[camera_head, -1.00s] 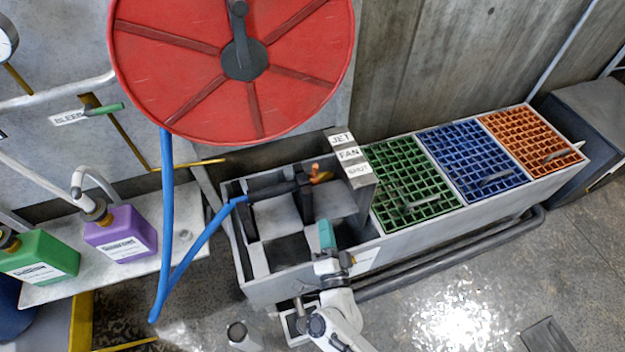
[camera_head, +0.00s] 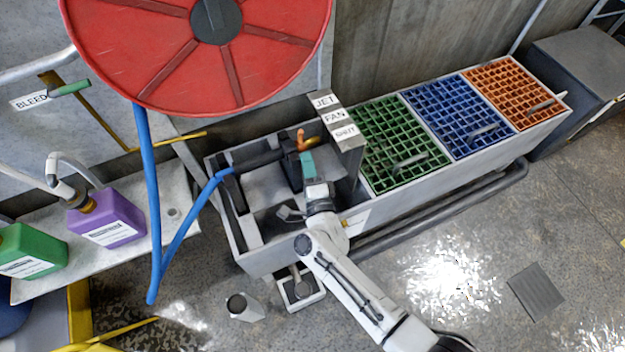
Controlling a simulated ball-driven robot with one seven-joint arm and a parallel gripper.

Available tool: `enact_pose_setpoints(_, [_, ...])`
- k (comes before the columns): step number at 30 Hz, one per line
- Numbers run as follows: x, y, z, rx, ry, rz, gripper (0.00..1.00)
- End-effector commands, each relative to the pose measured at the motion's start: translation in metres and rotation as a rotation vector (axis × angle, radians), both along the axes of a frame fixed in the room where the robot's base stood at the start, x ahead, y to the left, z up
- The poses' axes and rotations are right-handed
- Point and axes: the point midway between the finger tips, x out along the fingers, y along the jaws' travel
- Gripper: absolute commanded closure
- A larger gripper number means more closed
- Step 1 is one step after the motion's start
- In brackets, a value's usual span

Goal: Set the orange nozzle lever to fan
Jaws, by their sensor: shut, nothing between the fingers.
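The orange nozzle lever (camera_head: 301,139) stands on the dark nozzle at the end of the blue hose, inside the grey trough (camera_head: 252,262). A grey post beside it carries the labels JET, FAN (camera_head: 333,117) and SHUT, from top to bottom in the picture. I cannot tell exactly which label the lever lines up with. My gripper (camera_head: 307,163), with teal fingers, is shut and empty just below the lever in the picture. Its tips are close to the lever; I cannot tell whether they touch. My white wrist hides part of the trough.
Green (camera_head: 398,145), blue (camera_head: 464,118) and orange (camera_head: 515,93) grates cover bays to the right. The red hose reel (camera_head: 200,55) hangs above, with its blue hose (camera_head: 148,200) looping down at left. Purple (camera_head: 105,220) and green (camera_head: 32,252) jugs stand on the left shelf.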

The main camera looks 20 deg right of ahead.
Motion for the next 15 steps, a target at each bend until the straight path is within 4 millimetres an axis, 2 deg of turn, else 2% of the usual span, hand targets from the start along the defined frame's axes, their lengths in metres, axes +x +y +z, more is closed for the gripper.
enact_pose_setpoints(1, [0.010,-0.002,0.001,0.001,-0.001,-0.003,1.00])
enact_pose_setpoints(6, [0.033,-0.007,0.004,0.001,-0.001,-0.003,1.00])
enact_pose_setpoints(15, [0.046,-0.009,0.006,0.000,0.001,-0.001,1.00])
